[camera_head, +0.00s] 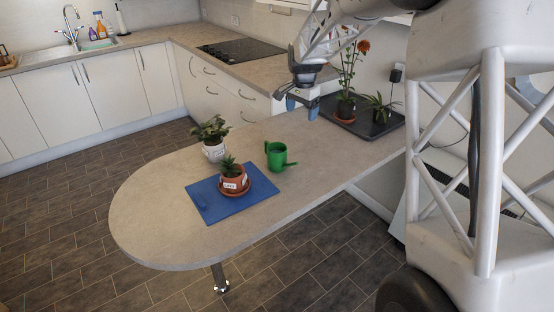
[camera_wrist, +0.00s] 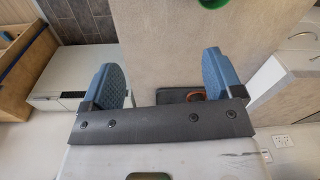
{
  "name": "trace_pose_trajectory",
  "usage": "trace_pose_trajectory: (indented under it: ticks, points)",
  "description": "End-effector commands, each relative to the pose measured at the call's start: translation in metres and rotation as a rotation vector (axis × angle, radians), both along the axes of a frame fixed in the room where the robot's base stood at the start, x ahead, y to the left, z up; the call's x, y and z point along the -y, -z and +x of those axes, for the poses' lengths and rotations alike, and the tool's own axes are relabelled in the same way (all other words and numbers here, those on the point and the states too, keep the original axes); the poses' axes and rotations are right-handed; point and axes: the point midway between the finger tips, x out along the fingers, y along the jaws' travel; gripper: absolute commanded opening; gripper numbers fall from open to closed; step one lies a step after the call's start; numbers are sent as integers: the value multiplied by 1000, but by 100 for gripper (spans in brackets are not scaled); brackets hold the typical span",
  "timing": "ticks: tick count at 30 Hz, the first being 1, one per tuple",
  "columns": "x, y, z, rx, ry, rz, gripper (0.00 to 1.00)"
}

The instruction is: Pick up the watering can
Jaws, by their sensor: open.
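The green watering can (camera_head: 277,156) stands upright on the grey peninsula counter (camera_head: 150,215), just off the far right corner of a blue mat. Its spout points to the right in the head view. In the wrist view only a small part of the green can (camera_wrist: 213,3) shows at the top edge. My gripper (camera_head: 301,104) is above the counter's far part, beyond the can and apart from it. In the wrist view the blue fingers of my gripper (camera_wrist: 162,80) are wide apart with nothing between them.
A potted plant in a terracotta pot (camera_head: 234,181) sits on the blue mat (camera_head: 206,206). A plant in a white pot (camera_head: 213,150) stands left of the can. A black tray (camera_head: 376,127) with two plants lies right of my gripper. The counter's rounded left end is clear.

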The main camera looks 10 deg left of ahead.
Motion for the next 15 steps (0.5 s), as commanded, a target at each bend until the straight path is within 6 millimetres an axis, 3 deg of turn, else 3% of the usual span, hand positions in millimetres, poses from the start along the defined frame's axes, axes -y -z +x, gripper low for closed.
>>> trace_pose_trajectory:
  ticks: [15]
  points:
    - [-82,85,80,-38,111,-3,86]
